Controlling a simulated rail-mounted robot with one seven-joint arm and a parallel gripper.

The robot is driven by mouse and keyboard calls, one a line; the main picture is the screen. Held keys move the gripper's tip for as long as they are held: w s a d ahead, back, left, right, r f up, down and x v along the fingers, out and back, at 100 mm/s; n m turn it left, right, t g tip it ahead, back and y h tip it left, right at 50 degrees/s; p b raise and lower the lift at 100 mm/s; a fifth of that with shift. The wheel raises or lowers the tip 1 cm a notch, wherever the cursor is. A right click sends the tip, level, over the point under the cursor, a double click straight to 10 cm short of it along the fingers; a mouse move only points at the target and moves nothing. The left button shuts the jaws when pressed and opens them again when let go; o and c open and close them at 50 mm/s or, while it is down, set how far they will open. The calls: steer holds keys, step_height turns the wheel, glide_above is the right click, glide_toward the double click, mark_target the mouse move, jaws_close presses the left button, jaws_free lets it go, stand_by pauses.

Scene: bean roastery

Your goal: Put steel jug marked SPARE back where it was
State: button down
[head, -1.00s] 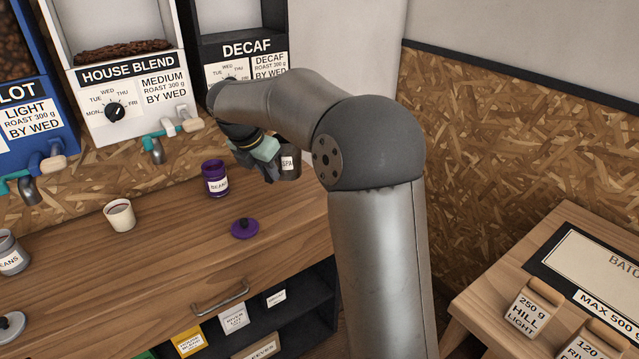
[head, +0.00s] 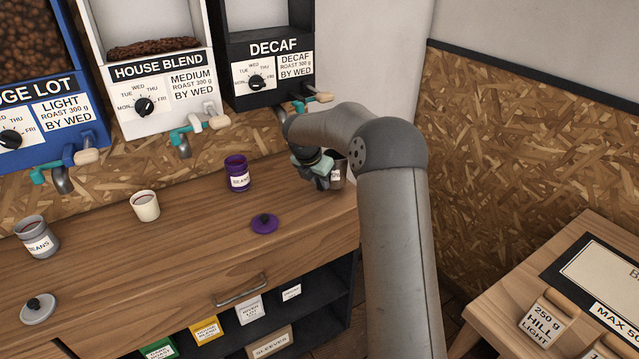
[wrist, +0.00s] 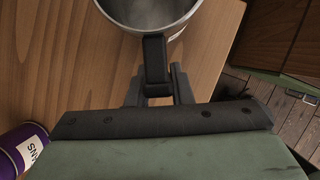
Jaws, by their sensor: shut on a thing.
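The steel jug (head: 337,172) is at the right end of the wooden counter, its label partly hidden by my gripper. My gripper (head: 322,176) is beside it on its left. In the wrist view the jug (wrist: 150,14) shows its open round mouth, and my gripper (wrist: 157,88) is shut on its dark handle. The jug looks upright, at or just above the counter top (head: 190,215); I cannot tell whether it touches.
A purple BEANS canister (head: 237,173) stands left of the jug, with a purple lid (head: 264,223) in front. A cream cup (head: 145,206) and a grey canister (head: 37,237) are further left. The DECAF dispenser (head: 262,60) hangs behind. The counter's right edge is close.

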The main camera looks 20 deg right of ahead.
steer(key=shift+f, duration=0.65)
steer(key=shift+a+f, duration=0.1)
steer(key=c, duration=1.3)
jaws_free()
steer(key=v, duration=1.2)
steer(key=s+a+r+m, duration=0.1)
steer(key=s+a+m, duration=0.3)
steer(key=s, duration=0.3)
steer(key=s+a+f+m+y, duration=0.1)
steer(key=s+a+f+m, duration=0.1)
steer(key=s+m, duration=0.4)
steer(key=s+a+f+m+g+y, duration=0.1)
steer(key=s+f+m, duration=0.2)
steer(key=s+m, duration=0.4)
steer(key=s+a+f+m+g+y, duration=0.1)
steer(key=s+m, duration=0.6)
steer(key=s, duration=1.3)
steer(key=shift+s+a+f+y, duration=0.15)
steer(key=shift+a+f+y, duration=0.35)
steer(key=shift+a+f, duration=0.3)
